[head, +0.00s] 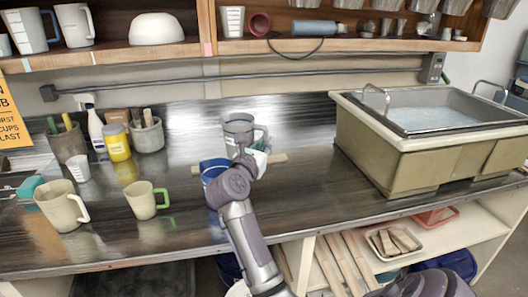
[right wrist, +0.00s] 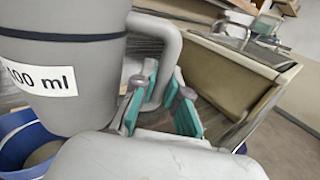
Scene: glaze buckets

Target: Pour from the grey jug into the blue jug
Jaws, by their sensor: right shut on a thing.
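The grey jug (head: 238,127) is near the middle of the counter in the head view, partly behind my right wrist. In the right wrist view the blue jug (right wrist: 12,125) is below the grey jug, with something grey-brown inside. No stream is visible.
A cream jug (head: 62,205) and a green-handled mug (head: 142,201) stand at front left. A yellow jar (head: 117,143) and tool pots are behind them. A sink (head: 430,140) is at right, and a shelf (head: 320,46) hangs above.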

